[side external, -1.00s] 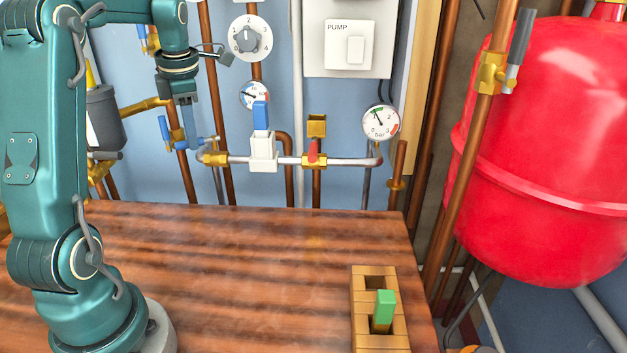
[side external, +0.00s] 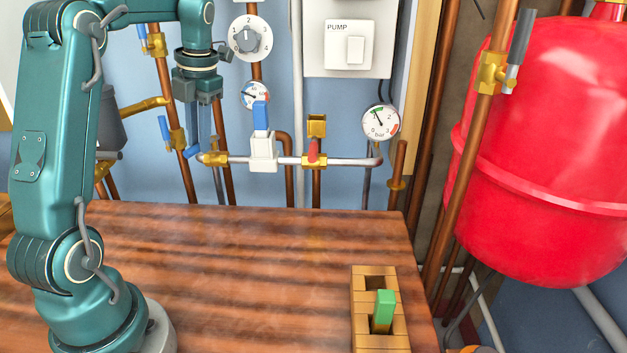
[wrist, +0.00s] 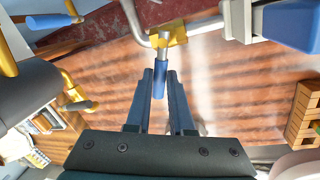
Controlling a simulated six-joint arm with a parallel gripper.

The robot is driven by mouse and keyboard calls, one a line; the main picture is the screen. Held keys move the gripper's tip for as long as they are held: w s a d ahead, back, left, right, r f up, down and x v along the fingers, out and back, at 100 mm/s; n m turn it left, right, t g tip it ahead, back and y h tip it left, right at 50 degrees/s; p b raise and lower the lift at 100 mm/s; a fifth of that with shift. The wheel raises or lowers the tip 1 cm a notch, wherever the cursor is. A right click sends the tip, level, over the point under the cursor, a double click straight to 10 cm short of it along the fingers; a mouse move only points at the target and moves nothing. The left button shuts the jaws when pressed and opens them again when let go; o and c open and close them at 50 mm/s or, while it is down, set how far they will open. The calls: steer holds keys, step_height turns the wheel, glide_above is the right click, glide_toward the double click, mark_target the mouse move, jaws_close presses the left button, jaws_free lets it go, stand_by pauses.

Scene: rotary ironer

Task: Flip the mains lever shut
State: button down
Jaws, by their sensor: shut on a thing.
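A blue-sleeved lever (side external: 191,151) sits on a brass valve (side external: 214,159) at the left end of the grey horizontal pipe. In the wrist view the lever (wrist: 160,80) runs from the brass valve body (wrist: 168,36) back between my fingers. My gripper (side external: 201,150) points down in front of the valve and is shut around the lever's blue sleeve. The wrist view shows the sleeve between the two fingertips (wrist: 160,73). In the side view my fingers partly hide the lever and its stem.
Close by are a blue-handled white valve (side external: 263,150), a red-handled brass valve (side external: 314,158), another blue lever (side external: 164,130) on a copper pipe, and gauges (side external: 255,94). A wooden block (side external: 363,325) with a green peg stands on the mostly clear wooden table (side external: 240,265).

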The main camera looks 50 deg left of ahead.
steer(key=shift+w, duration=0.1)
stand_by(0.3)
steer(key=c, duration=0.8)
jaws_free()
steer(key=shift+w+d+r, duration=0.1)
steer(key=shift+d+r, duration=0.05)
steer(key=shift+r, duration=0.7)
steer(key=shift+d+r, duration=0.2)
steer(key=shift+r, duration=0.6)
steer(key=shift+w+d+r, duration=0.1)
steer(key=shift+d+r, duration=0.05)
steer(key=shift+r, duration=0.7)
